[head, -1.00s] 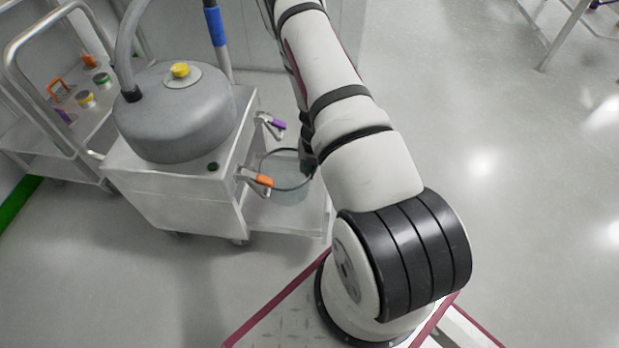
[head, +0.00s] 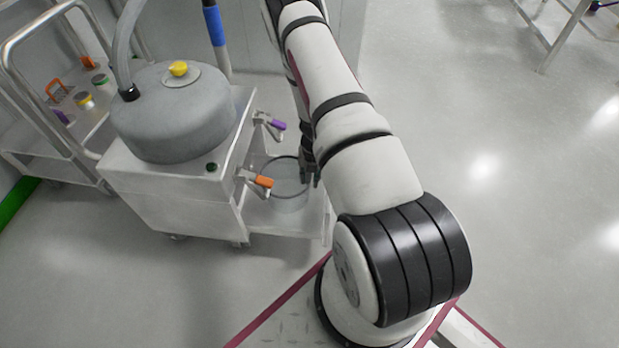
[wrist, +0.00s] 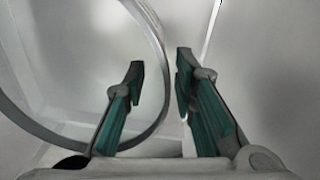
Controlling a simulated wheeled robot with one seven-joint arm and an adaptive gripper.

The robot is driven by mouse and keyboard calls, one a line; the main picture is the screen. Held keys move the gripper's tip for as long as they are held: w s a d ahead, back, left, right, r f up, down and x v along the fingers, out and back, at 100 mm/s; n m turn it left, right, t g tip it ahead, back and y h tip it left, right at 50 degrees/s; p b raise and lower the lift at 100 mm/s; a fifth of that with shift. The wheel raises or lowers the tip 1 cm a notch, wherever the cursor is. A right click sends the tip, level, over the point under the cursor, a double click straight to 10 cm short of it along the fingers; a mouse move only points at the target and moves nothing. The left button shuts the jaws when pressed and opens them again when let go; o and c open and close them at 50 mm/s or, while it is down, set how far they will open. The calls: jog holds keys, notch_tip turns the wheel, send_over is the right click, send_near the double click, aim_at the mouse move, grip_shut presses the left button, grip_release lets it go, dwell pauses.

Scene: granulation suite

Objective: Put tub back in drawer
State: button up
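The tub (head: 291,200) is a round, translucent vessel with a grey rim. In the head view it stands upright in the pulled-out drawer (head: 258,222) at the cart's right side. Its rim (wrist: 158,45) curves through the wrist view between my two green-padded fingers. My gripper (head: 311,175) is at the tub's right edge, partly hidden by my arm. In the wrist view my gripper (wrist: 158,80) is open, with gaps between the fingers and the rim. The tub's far underside is hidden.
The cart (head: 170,200) carries a large grey domed vessel (head: 175,120). Orange (head: 264,182) and purple (head: 278,125) handles stick out beside the tub. A shelf trolley (head: 25,140) stands at the left.

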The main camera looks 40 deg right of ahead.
notch_tip(320, 180, up, 12)
jog(key=p, duration=0.5)
jog(key=w+a+r+n+t+y, duration=0.1)
jog(key=w+a+r+n, duration=0.15)
jog(key=r, duration=0.25)
jog(key=w+a+r+n, duration=0.2)
jog(key=a+r+n, duration=0.1)
jog(key=r, duration=0.2)
jog(key=s+a+r+n+y, duration=0.1)
jog(key=s+a+r+n, duration=0.1)
jog(key=a+r+n, duration=0.45)
jog(key=s+a+r+n+y, duration=0.1)
jog(key=a+r+n, duration=0.3)
jog(key=r, duration=0.6)
jog(key=s+a+r+n+y, duration=0.1)
jog(key=s+a+r+n, duration=0.1)
jog(key=a+r+n, duration=0.45)
jog(key=s+a+r+n+g, duration=0.1)
jog(key=s+a+r+n, duration=0.3)
jog(key=s+r+n, duration=0.7)
jog(key=s+d+r+n+h, duration=0.1)
jog(key=s+n+h, duration=0.3)
jog(key=s+n, duration=0.7)
jog(key=s, duration=0.7)
jog(key=shift+s+d+r+h, duration=0.2)
jog(key=shift+r+h, duration=0.1)
jog(key=shift+r, duration=0.1)
jog(key=shift+w, duration=0.1)
